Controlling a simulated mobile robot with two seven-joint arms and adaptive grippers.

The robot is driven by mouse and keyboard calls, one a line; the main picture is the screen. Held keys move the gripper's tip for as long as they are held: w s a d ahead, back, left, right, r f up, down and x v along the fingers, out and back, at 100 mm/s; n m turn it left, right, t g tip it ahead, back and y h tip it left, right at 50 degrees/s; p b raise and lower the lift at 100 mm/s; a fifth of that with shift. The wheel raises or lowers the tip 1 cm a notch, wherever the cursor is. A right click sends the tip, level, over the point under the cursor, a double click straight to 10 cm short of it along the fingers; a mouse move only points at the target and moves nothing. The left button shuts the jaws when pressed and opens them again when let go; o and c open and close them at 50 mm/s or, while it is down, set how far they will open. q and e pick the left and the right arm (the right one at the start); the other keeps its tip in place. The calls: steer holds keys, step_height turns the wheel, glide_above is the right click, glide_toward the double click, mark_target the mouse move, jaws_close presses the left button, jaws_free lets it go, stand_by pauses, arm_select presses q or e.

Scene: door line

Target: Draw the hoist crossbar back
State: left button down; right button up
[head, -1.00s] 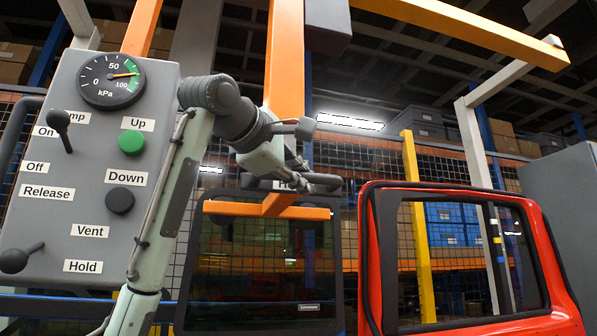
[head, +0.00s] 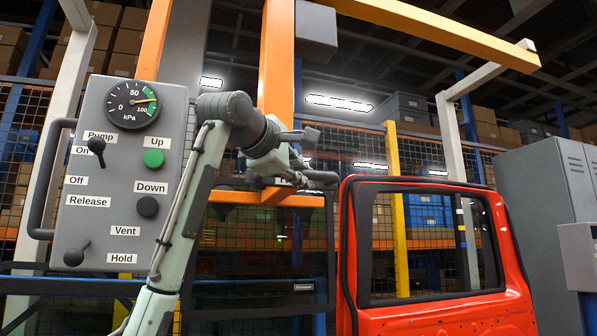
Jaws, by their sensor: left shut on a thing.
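The hoist crossbar appears to be a short dark grey bar (head: 326,177) in front of the orange mast, in the middle of the head view. My left gripper (head: 297,174) is at this bar and shut on it; the wrist and arm hide much of the grip. Below, the hoist's orange arms (head: 292,200) are above a dark glass pane (head: 260,262). The hoist's grey control panel (head: 120,215) stands at the left, its gauge (head: 131,102) needle in the green zone. My right gripper is not in view.
A red door (head: 430,310) with an open-looking window frame stands close to the pane's right. A grey cabinet (head: 545,185) is at the far right. An orange overhead beam (head: 440,35) crosses above; mesh fencing and shelves are behind.

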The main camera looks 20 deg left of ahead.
arm_select(q)
steer(key=shift+s+d, duration=0.4)
steer(key=shift+s, duration=0.25)
steer(key=shift+s+d, duration=0.15)
steer(key=shift+d, duration=0.1)
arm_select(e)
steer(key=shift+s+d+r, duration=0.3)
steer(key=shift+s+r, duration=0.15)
arm_select(q)
steer(key=shift+f, duration=0.1)
steer(key=c, duration=1.9)
jaws_free()
steer(key=o, duration=0.4)
steer(key=shift+s, duration=0.15)
steer(key=shift+o, duration=0.3)
